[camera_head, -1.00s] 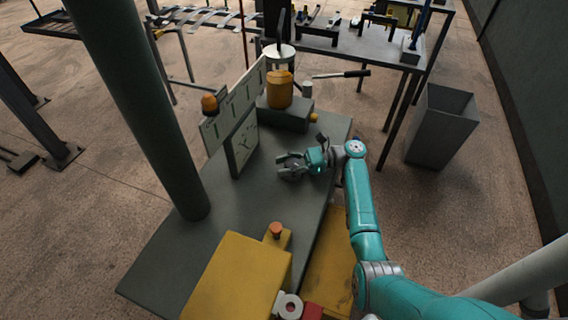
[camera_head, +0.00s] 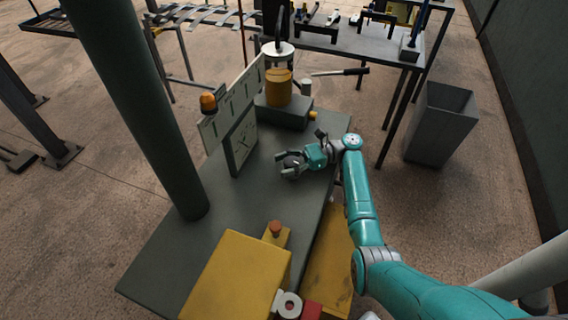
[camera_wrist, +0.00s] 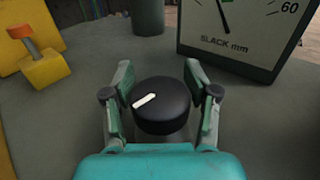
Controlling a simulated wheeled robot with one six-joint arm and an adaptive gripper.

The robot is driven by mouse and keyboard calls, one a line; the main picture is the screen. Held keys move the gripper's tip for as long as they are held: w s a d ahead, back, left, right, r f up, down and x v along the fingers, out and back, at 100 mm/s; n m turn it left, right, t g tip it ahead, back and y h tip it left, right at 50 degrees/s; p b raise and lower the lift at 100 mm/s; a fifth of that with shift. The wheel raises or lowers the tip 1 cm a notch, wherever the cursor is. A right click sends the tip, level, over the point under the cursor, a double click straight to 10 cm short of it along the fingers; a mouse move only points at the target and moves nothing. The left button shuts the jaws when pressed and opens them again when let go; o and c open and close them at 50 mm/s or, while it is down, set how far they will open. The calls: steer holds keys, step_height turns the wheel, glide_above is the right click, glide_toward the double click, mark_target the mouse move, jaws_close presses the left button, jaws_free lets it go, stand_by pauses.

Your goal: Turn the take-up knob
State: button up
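The take-up knob (camera_wrist: 160,108) is a round black knob with a white pointer line, standing on the grey bench top (camera_head: 222,225). The line points to the lower left in the wrist view. My gripper (camera_head: 284,165) is over the bench. In the wrist view its fingers (camera_wrist: 160,85) stand one on each side of the knob, spread about as wide as it; whether they touch it cannot be told. In the head view the knob cannot be made out. The slack gauge (camera_wrist: 238,45), marked "SLACK mm", stands beyond the knob with a dark needle; its box also shows in the head view (camera_head: 241,143).
A yellow housing (camera_head: 235,275) with an orange-topped yellow block (camera_wrist: 45,68) stands at the near end of the bench. A dark green post (camera_head: 140,110) rises at the left. A grey block with a yellow cylinder (camera_head: 279,90) stands at the far end.

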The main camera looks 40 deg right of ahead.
steer(key=shift+a+r, duration=0.1)
stand_by(0.3)
steer(key=v, duration=0.7)
steer(key=shift+d, duration=0.2)
